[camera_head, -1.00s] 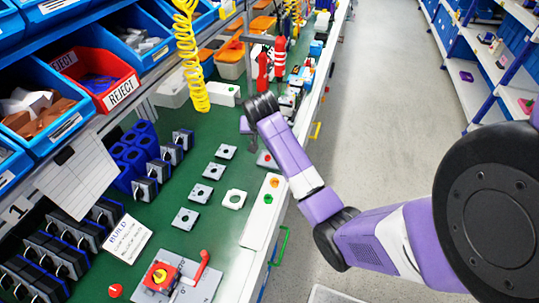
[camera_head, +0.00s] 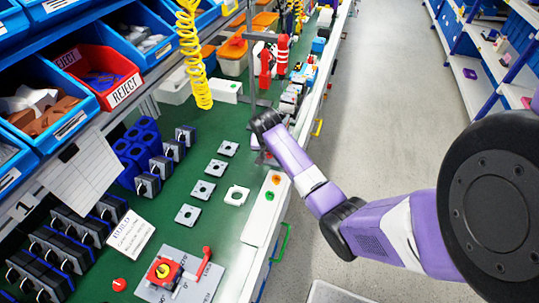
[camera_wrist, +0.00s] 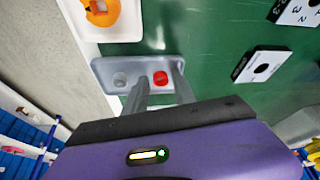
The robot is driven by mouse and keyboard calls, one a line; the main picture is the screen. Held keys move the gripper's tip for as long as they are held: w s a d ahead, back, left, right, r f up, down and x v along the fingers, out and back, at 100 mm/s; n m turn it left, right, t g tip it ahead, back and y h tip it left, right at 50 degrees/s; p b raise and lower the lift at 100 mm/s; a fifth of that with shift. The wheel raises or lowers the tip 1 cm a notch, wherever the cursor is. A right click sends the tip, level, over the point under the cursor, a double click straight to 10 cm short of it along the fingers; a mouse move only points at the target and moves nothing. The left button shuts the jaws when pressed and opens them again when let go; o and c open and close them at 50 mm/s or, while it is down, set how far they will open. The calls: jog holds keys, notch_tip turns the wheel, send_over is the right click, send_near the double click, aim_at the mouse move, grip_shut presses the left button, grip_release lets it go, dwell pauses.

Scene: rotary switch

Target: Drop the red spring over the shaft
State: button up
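In the wrist view, a small grey tray (camera_wrist: 106,74) lies on the green bench and has two round spots. One spot is grey; the other holds a small round red part (camera_wrist: 160,77), which looks like the red spring, though its coils are too small to make out. My gripper (camera_wrist: 160,73) is open, its two grey fingers above the tray, one on either side of the red part. I cannot tell whether they touch it. In the head view, a red block with a yellow centre (camera_head: 163,270) sits on a grey plate; I cannot clearly make out a shaft.
A red lever (camera_head: 204,262) stands beside the red block, and a red knob (camera_head: 119,284) lies to its left. Several grey square plates (camera_head: 203,190) and a white button strip (camera_head: 264,210) are on the bench. A yellow coiled hose (camera_head: 193,60) hangs at the back.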

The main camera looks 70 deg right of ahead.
grip_shut()
jog(key=shift+r, duration=0.1)
